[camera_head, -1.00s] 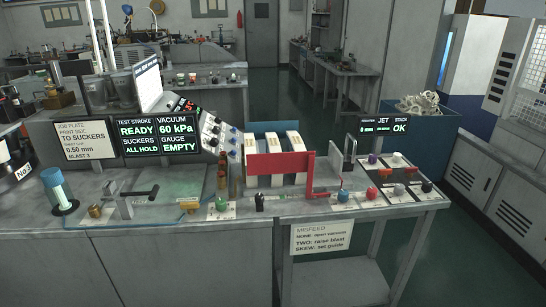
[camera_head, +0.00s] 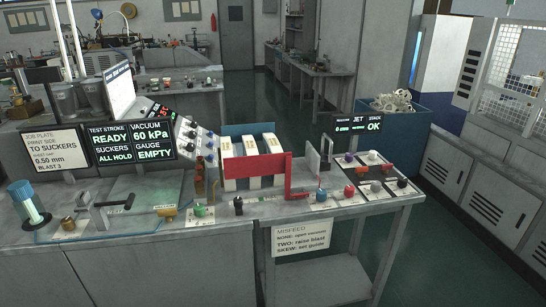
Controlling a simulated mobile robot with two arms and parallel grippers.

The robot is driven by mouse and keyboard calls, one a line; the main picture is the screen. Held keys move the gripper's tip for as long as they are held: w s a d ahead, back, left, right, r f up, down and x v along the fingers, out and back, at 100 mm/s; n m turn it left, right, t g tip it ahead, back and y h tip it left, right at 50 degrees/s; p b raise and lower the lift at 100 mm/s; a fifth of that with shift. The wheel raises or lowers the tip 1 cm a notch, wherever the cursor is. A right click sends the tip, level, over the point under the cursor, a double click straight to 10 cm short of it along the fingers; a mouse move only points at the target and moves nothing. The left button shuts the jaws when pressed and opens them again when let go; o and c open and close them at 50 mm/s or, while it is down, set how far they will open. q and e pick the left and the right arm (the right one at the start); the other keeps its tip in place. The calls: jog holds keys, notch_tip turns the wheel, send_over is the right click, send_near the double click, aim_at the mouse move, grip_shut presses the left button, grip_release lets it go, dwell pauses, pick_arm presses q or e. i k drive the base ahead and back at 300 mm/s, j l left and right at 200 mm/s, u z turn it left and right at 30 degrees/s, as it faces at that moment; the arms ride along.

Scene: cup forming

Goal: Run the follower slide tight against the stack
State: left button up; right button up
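A stack magazine stands mid-bench. It has a blue back panel (camera_head: 238,130), several upright cream strips (camera_head: 227,148) and a red front panel (camera_head: 257,167). A red L-shaped arm (camera_head: 288,180) runs down from the red panel's right end to the bench top. A thin grey upright plate (camera_head: 313,160) stands to the right of the strips, with a visible space between. A dark bracket (camera_head: 327,147) is beside it. I cannot tell for certain which part is the follower slide. Neither of my grippers is in view.
Colored knobs (camera_head: 348,191) sit on the bench's right end. A small black post (camera_head: 238,206) and a green knob (camera_head: 200,210) are at the front edge. Screens (camera_head: 153,140) stand left, one reading GAUGE EMPTY. A small right display (camera_head: 357,124) reads STACK OK. A blue bin (camera_head: 408,122) is behind.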

aim_at(316, 163)
jog(key=i+l, duration=0.15)
jog(key=l, duration=0.2)
jog(key=i+l, duration=0.15)
jog(key=l, duration=0.25)
jog(key=i+l+z, duration=0.1)
jog(key=l, duration=0.25)
jog(key=i, duration=0.05)
